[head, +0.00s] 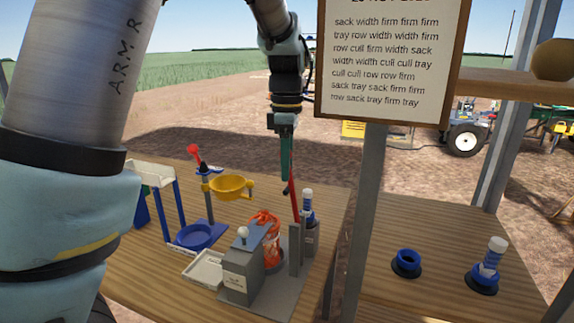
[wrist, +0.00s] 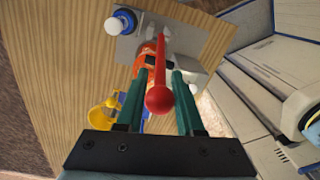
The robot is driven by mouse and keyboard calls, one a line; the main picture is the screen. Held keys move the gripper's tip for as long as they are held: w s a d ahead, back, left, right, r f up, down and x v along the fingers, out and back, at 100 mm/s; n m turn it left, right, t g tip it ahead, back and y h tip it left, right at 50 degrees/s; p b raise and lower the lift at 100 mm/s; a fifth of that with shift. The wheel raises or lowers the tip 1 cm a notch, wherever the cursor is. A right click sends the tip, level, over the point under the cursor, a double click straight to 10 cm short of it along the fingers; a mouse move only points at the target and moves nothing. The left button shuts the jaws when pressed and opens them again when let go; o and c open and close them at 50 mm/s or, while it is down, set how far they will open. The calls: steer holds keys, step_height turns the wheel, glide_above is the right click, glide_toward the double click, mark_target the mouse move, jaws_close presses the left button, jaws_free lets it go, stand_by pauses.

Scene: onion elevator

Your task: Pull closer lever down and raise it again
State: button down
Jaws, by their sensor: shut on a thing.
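The red lever (head: 295,204) stands nearly upright at the grey post (head: 294,251) of the machine on the wooden table. My gripper (head: 287,181) points down from above at the lever's upper end. In the wrist view the lever's red ball end (wrist: 159,99) and its shaft lie between my two green fingers (wrist: 159,78). My gripper is shut on the lever; the exact contact is hard to see. An orange part (head: 268,247) sits beside the post, next to a grey box (head: 240,279) with a white knob.
A blue-and-white cylinder (head: 308,206) stands just right of the lever. A yellow bowl (head: 230,187), a blue dish (head: 195,237) and a white tray (head: 203,271) are left. A sign board (head: 388,60) hangs close to the arm. The right table has a blue ring (head: 407,262) and free room.

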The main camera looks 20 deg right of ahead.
steer(key=shift+a, duration=0.1)
steer(key=w+a+f+g+h+b, duration=0.2)
steer(key=w+a+f+g+h, duration=0.6)
steer(key=f, duration=0.3)
steer(key=shift+a+g+h, duration=0.25)
steer(key=shift+g+h, duration=0.05)
steer(key=shift+h, duration=0.3)
stand_by(0.4)
steer(key=c, duration=0.6)
jaws_free()
steer(key=shift+c, duration=0.2)
steer(key=shift+r, duration=0.1)
steer(key=b+v, duration=0.2)
steer(key=v, duration=0.8)
steer(key=shift+w+a+b, duration=0.3)
steer(key=shift+w+b, duration=0.05)
steer(key=shift+b, duration=0.05)
steer(key=shift+r, duration=0.1)
